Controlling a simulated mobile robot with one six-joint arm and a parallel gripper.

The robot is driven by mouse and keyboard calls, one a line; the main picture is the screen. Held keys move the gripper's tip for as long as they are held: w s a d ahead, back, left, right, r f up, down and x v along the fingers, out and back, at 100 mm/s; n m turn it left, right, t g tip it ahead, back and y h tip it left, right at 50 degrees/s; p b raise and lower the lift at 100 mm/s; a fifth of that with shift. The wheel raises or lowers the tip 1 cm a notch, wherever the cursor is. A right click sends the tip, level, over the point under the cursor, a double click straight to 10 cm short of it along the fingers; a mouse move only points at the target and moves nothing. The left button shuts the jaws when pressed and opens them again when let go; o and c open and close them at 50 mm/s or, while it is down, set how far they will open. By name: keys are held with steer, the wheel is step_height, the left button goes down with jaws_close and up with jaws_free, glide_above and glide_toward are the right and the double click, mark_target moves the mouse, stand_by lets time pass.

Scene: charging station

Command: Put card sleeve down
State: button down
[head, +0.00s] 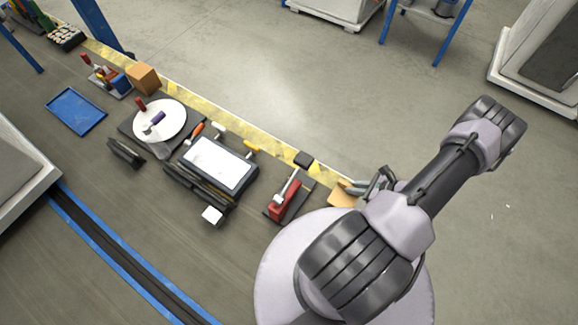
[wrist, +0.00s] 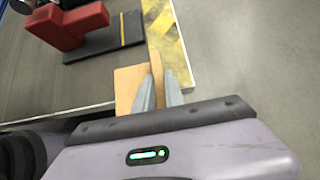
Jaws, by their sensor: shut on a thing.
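The card sleeve (wrist: 155,62) is a thin tan piece, seen almost edge-on in the wrist view. My gripper (wrist: 158,88) is shut on it, with one grey finger on each side. A flat tan surface (wrist: 129,80) shows just left of the fingers; I cannot tell if it is part of the sleeve or a separate piece. In the head view a tan piece (head: 342,196) shows beside my gripper (head: 366,187), at the table's edge, partly hidden by my arm. Whether the sleeve touches the table is not clear.
A red tool on a black base (wrist: 75,28) stands left of my gripper. A yellow striped band (wrist: 165,30) runs along the table edge, with grey floor beyond. A white-topped device (head: 217,163), a white disc (head: 160,120) and a blue tray (head: 76,110) lie farther left.

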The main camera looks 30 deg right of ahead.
steer(key=w+a+b, duration=0.1)
steer(key=w+a, duration=0.1)
steer(key=w, duration=0.3)
steer(key=w+a+b, duration=0.1)
steer(key=w+a, duration=0.1)
steer(key=w, duration=0.3)
steer(key=w+a+b, duration=0.2)
steer(key=w, duration=0.3)
steer(key=shift+w+a+f, duration=0.15)
steer(key=shift+a, duration=0.05)
steer(key=shift+f+b, duration=0.4)
steer(key=shift+f, duration=0.25)
steer(key=shift+d, duration=0.1)
steer(key=c, duration=1.9)
jaws_free()
steer(key=shift+f, duration=0.15)
steer(key=o, duration=0.5)
steer(key=shift+c, duration=0.2)
